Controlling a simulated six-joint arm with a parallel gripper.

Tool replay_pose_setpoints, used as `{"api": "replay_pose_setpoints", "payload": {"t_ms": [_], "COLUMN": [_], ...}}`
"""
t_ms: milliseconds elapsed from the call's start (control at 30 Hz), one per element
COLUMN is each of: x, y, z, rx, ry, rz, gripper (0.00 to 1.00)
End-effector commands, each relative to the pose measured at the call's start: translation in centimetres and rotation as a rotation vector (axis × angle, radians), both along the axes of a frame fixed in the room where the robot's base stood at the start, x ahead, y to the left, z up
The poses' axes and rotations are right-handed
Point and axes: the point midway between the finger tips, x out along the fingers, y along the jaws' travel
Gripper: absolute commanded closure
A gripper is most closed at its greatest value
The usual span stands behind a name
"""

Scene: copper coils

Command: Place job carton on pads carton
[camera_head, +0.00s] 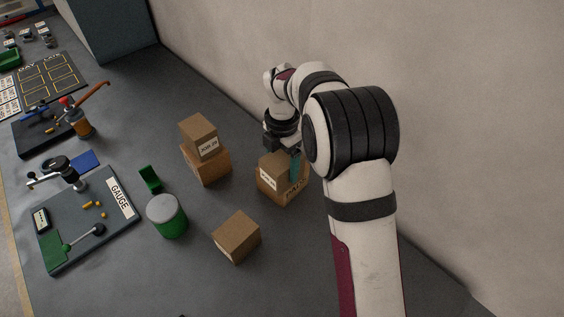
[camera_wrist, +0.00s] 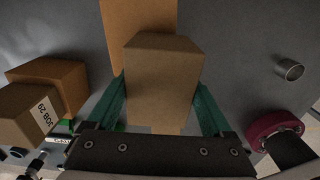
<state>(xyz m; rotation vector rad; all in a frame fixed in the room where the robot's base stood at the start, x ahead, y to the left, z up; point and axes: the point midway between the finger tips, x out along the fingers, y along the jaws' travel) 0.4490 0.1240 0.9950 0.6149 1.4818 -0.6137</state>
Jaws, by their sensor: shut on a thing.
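My gripper (camera_head: 284,158) is shut on a brown carton (camera_head: 271,164), taken to be the job carton; its white label is too small to read surely. In the wrist view the teal fingers of my gripper (camera_wrist: 163,98) press either side of this carton (camera_wrist: 163,72). I cannot tell whether the two touch or a small gap remains.
Left of them, a carton labelled "JOB 29" (camera_wrist: 28,112) sits on another carton (camera_head: 208,167). A plain carton (camera_head: 237,237) and a green tin with a grey lid (camera_head: 167,216) stand nearer. A gauge board (camera_head: 90,220) lies left. The wall (camera_head: 240,60) rises close behind.

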Motion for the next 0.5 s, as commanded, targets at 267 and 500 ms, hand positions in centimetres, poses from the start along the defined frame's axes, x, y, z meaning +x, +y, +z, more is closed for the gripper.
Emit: {"api": "replay_pose_setpoints", "payload": {"t_ms": [267, 500], "x": [-0.02, -0.01], "y": [0.01, 0.01], "z": [-0.22, -0.18], "rx": [-0.001, 0.0], "ry": [0.001, 0.0], "rz": [0.0, 0.0], "gripper": [0.12, 0.0]}}
